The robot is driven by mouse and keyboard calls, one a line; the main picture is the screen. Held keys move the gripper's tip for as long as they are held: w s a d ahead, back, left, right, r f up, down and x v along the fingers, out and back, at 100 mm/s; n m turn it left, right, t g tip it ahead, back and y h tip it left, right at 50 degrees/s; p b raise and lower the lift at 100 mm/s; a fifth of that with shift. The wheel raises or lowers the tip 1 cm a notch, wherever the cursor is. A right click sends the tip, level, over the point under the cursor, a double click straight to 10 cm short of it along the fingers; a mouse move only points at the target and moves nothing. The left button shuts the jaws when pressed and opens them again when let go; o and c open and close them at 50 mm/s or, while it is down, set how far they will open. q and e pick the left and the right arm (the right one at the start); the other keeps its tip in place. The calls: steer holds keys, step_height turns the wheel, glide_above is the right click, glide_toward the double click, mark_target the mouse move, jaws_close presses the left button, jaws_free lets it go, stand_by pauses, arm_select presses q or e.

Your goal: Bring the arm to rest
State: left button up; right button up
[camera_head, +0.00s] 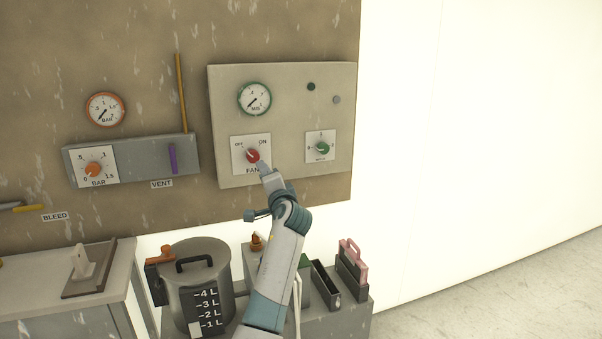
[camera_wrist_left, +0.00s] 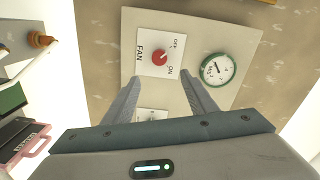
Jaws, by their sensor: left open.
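My left gripper (camera_head: 264,168) reaches up to the panel from below, just in front of the red FAN knob (camera_head: 253,156). In the left wrist view my left gripper (camera_wrist_left: 160,80) has its two fingers spread apart with nothing between them. The red knob (camera_wrist_left: 160,58) shows beyond the fingertips on its white plate, apart from both fingers. Its pointer seems to face the OFF side. My left arm (camera_head: 277,265) is raised and stretched forward over the bench. My right gripper is not in view.
The grey panel (camera_head: 290,90) also carries a green-rimmed gauge (camera_head: 254,98) and a green knob (camera_head: 323,148). Open floor lies at right.

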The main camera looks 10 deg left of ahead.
arm_select(q)
steer(key=s+d+f+h, duration=0.2)
steer(key=f, duration=1)
steer(key=s+d+f+m+g+h, duration=0.1)
steer(key=s+d+f+h, duration=0.1)
steer(key=f, duration=0.9)
steer(key=s+d+f+h, duration=0.2)
steer(key=s+d+f, duration=0.1)
steer(key=f, duration=0.9)
steer(key=s+d+f+n+g+h, duration=0.1)
steer(key=s+d+f+h, duration=0.1)
steer(key=s+f, duration=0.7)
steer(key=s+d+f+g+h, duration=0.15)
steer(key=s+f, duration=0.45)
steer(key=f, duration=0.6)
steer(key=s+d+f+n+g, duration=0.1)
steer(key=s+f+n, duration=0.1)
steer(key=s+f, duration=0.5)
steer(key=s+d+f+n+g+h, duration=0.1)
steer(key=s+f, duration=0.6)
steer(key=s, duration=1.2)
steer(key=s+d+f+n+g+h, duration=0.1)
steer(key=s+f+n+g, duration=0.1)
steer(key=s+f, duration=0.6)
steer(key=s, duration=0.5)
steer(key=shift+s+n, duration=0.3)
steer(key=shift+s, duration=0.1)
steer(key=shift+d, duration=0.1)
